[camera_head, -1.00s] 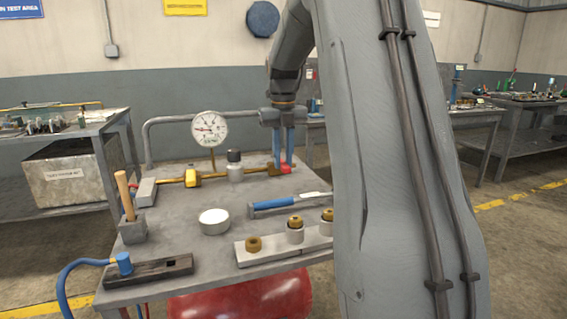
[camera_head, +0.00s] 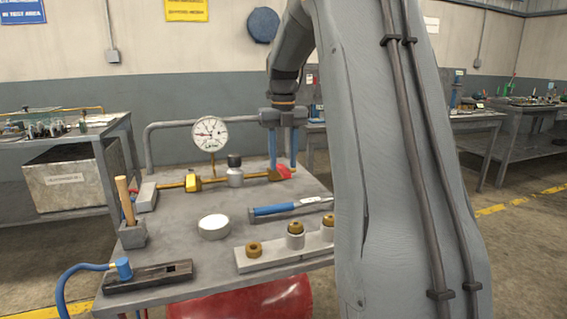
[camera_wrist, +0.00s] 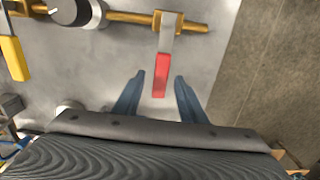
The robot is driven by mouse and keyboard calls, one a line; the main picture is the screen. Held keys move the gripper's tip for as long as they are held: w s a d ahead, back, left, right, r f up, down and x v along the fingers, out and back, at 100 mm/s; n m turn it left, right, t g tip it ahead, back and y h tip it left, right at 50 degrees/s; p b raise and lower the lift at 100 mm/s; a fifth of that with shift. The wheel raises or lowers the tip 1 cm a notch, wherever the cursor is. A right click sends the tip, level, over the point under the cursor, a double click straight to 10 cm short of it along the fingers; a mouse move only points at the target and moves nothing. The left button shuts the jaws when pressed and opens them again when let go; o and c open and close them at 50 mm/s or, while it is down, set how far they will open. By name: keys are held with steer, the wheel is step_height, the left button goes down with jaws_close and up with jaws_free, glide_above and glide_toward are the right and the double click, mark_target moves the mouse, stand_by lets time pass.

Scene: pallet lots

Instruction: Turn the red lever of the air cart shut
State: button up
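The air cart (camera_head: 185,262) is a grey-topped cart with a round gauge (camera_head: 210,134) and a brass pipe (camera_head: 207,181). The red lever (camera_head: 284,172) is at the right end of the pipe, and in the wrist view its red grip (camera_wrist: 161,75) points crosswise to the pipe, toward my gripper. My gripper (camera_head: 284,163) hangs over the lever, pointing down. In the wrist view my gripper (camera_wrist: 158,80) is open, with its blue fingers apart on either side of the red grip and a visible gap on each side.
A yellow-handled valve (camera_head: 192,183) and a grey knob (camera_head: 235,170) sit on the same pipe. A red tank (camera_head: 245,302) is below.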

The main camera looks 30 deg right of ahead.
mark_target(283, 168)
step_height(283, 168, up, 7)
steer(key=shift+f, duration=0.15)
stand_by(0.6)
